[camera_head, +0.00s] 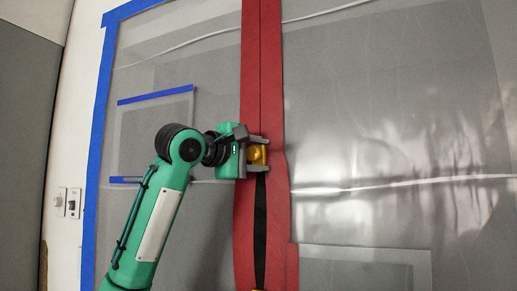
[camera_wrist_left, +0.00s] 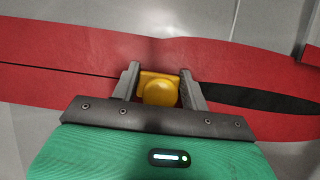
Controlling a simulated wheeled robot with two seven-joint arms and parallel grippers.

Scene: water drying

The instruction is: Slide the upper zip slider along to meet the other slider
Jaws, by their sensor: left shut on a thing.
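The upper zip slider (camera_head: 257,154) is a yellow knob on a square base, on the red zip strip (camera_head: 271,80) of a plastic sheet wall. My left gripper (camera_head: 262,155) is shut on it; in the left wrist view the slider (camera_wrist_left: 159,90) sits between the two grey fingers (camera_wrist_left: 160,88). Above the slider the zip shows as a thin closed line. Below it a dark open gap (camera_head: 260,225) runs down. The other slider (camera_head: 258,290) shows only as a yellow bit at the bottom edge of the head view. My right gripper is not in view.
The translucent plastic sheet (camera_head: 400,110) hangs on both sides of the strip, with creases and shiny folds. Blue tape (camera_head: 99,130) edges its left side. Wall switches (camera_head: 67,202) are at the far left.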

